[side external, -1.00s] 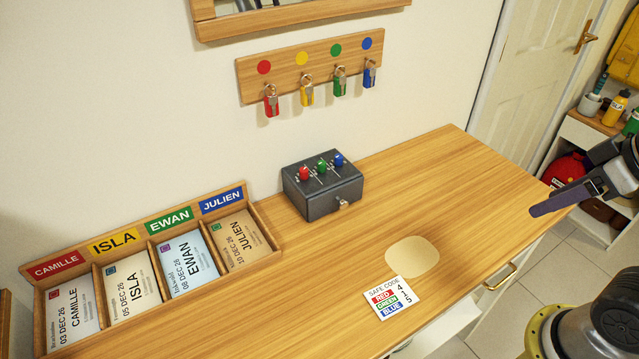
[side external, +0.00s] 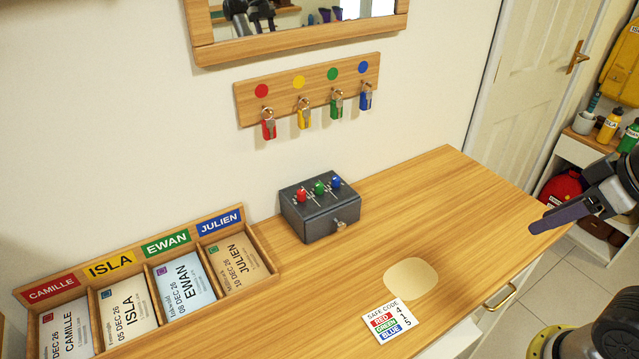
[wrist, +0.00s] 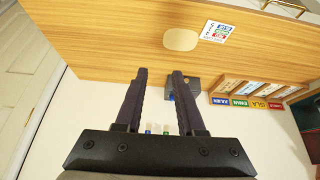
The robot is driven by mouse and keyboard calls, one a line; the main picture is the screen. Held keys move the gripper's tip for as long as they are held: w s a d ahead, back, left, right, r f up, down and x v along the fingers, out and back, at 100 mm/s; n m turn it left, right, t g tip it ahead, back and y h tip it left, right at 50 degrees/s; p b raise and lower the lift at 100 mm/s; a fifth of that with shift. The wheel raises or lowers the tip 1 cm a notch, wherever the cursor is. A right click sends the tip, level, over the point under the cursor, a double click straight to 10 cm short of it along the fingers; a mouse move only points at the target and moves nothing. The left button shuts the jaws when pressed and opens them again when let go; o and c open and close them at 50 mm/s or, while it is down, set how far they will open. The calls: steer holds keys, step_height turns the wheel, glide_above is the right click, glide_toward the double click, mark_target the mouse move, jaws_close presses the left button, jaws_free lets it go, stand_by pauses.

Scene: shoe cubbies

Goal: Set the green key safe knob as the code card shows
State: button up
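The dark grey key safe (side external: 321,218) stands on the wooden counter against the wall. Its top carries a red knob (side external: 301,196), a green knob (side external: 319,188) in the middle and a blue knob (side external: 336,182). Knob settings are too small to read. The white code card (side external: 390,321) lies near the counter's front edge and reads red 4, green 1, blue 5. My gripper (side external: 533,229) is at the right, above the counter's right end, well apart from the safe. In the wrist view my gripper's fingers (wrist: 160,71) are parted and empty; they partly hide the safe (wrist: 207,85).
A name-labelled card rack (side external: 150,290) stands left of the safe. A key rail (side external: 310,88) with several coloured keys and a mirror (side external: 300,30) hang above. A beige oval pad (side external: 411,278) lies behind the code card. The counter between safe and gripper is clear.

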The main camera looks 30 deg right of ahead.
steer(key=w+a+r+n+t, duration=0.1)
steer(key=w+r, duration=0.7)
steer(key=w, duration=0.1)
steer(key=n+g+y, duration=0.2)
steer(key=n+g, duration=0.1)
glide_above(320, 185)
steer(key=s+d, duration=0.2)
steer(key=s, duration=0.3)
step_height(320, 185, down, 12)
steer(key=shift+t, duration=0.3)
steer(key=x, duration=1.3)
steer(key=shift+s+d+f, duration=0.1)
steer(key=shift+d, duration=0.05)
jaws_close()
